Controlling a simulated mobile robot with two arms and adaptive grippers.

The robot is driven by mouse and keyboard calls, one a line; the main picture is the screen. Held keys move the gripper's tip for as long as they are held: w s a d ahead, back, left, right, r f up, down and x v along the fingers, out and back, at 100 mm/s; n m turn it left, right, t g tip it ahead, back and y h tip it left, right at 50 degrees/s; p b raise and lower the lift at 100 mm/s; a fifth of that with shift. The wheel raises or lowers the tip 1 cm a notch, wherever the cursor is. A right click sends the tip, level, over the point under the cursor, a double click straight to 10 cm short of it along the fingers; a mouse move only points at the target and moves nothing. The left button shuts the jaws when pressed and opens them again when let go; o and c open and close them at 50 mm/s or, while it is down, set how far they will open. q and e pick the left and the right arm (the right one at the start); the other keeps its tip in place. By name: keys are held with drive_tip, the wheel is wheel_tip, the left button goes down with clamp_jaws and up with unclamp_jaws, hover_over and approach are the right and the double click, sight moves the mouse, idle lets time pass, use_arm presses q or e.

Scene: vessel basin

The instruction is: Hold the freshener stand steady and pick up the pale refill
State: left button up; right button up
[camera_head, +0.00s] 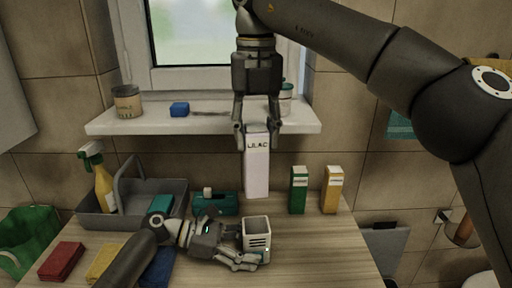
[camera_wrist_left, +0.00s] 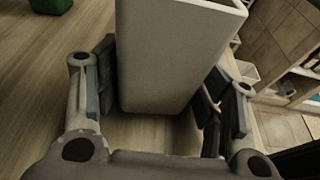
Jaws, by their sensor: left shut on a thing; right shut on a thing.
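The freshener stand (camera_head: 257,232), a small white open-topped box with dark slots, is on the wooden counter near the front. My left gripper (camera_head: 246,261) is shut on it low down. In the left wrist view the stand (camera_wrist_left: 172,55) is between the two dark finger pads (camera_wrist_left: 160,98). The pale refill (camera_head: 256,168), a tall white box marked LILAC, is upright behind the stand. My right gripper (camera_head: 257,130) points down from above and is shut on its top end. I cannot tell whether the refill's bottom touches the counter.
A green box (camera_head: 299,190) and a yellow box (camera_head: 332,190) stand right of the refill. A teal object (camera_head: 214,205) lies to its left. A grey caddy (camera_head: 97,213) with a spray bottle (camera_head: 103,185) is farther left. A windowsill (camera_head: 210,124) overhangs behind. The counter's right front is clear.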

use_arm(q)
drive_tip(key=o, duration=0.9)
